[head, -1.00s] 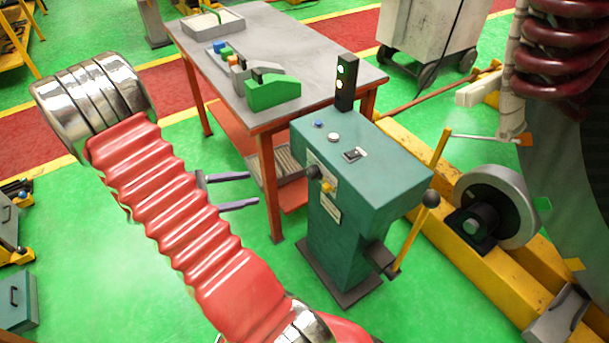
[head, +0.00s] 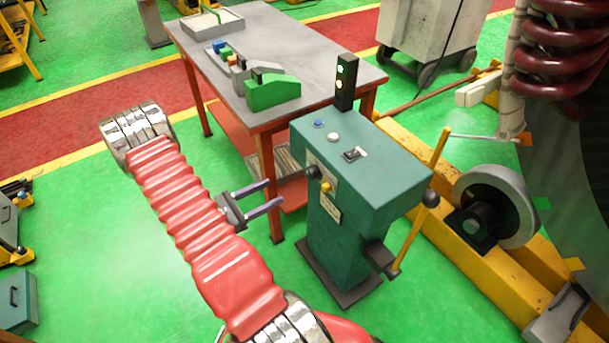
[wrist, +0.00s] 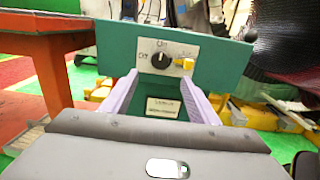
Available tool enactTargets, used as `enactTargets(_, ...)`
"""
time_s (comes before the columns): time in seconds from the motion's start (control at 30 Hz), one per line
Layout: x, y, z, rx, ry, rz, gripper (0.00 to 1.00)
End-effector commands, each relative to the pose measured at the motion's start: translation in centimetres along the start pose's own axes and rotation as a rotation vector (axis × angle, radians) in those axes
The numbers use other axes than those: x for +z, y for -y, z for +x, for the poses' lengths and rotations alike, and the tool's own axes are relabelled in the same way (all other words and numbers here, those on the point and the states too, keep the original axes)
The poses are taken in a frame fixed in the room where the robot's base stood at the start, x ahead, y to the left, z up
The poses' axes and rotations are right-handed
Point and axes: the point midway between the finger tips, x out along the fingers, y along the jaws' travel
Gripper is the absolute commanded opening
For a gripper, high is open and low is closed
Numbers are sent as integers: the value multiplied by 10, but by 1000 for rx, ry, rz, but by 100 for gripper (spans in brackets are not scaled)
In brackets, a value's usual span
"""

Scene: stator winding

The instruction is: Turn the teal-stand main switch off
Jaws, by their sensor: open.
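The teal stand (head: 350,225) stands upright at the right of the orange-legged table. Its main switch, a black rotary knob (head: 313,172), sits on the stand's side face. In the wrist view the knob (wrist: 160,61) is on a white plate (wrist: 168,48) with lettering above and to the left. A yellow part (wrist: 187,64) sits just right of the knob. I cannot tell which mark the knob points to. My gripper (head: 274,193) is open and empty, left of the stand and apart from the knob. In the wrist view, its purple fingers point toward the stand, with the knob between and just above their tips.
The grey-topped table (head: 330,62) with a green block (head: 272,94) stands behind my gripper, its front leg (head: 272,195) close by. A yellow lever (head: 424,200) with a black ball is on the stand's right. A small signal light (head: 346,82) rises behind the stand. Green floor is clear in front.

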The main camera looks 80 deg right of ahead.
Motion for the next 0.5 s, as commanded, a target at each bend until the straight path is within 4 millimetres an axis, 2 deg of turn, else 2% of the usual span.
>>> enactTargets(0.27, 0, 0, 9, -2, -1, 0, 55)
enactTargets(0.5, 0, 0, 35, -3, -1, 1, 55)
